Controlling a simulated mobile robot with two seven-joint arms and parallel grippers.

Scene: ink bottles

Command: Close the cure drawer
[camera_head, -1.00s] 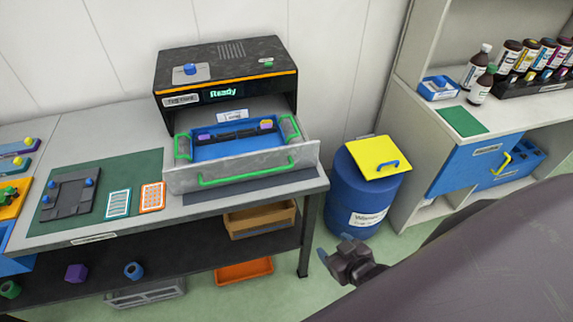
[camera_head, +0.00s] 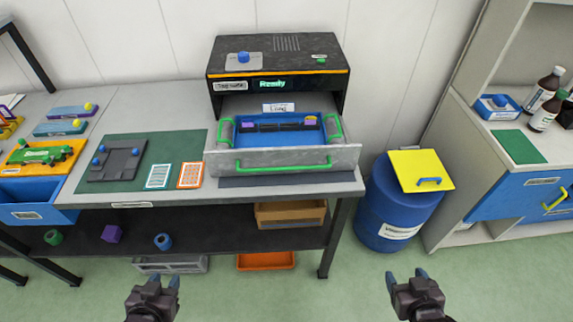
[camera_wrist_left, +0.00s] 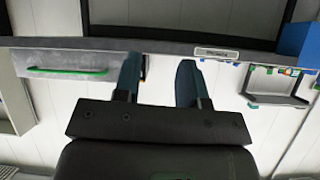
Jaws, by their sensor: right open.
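The cure drawer (camera_head: 225,163) is pulled out of the black curing unit (camera_head: 278,62) on the table. It has a grey front and a green bar handle (camera_head: 284,167). Inside it lies a blue tray (camera_head: 300,139) with a dark bar and purple pieces. The drawer front also shows in the left wrist view (camera_wrist_left: 50,58). My left gripper (camera_head: 164,281) is open and empty, low in front of the table. My right gripper (camera_head: 407,275) is open and empty, in front of the blue barrel. Both are apart from the drawer.
A green mat (camera_head: 128,177) with a dark plate and two cards lies left of the drawer. A blue barrel (camera_head: 380,215) with a yellow lid (camera_head: 420,168) stands right of the table. An orange tray (camera_head: 265,261) is on the floor. The floor in front is clear.

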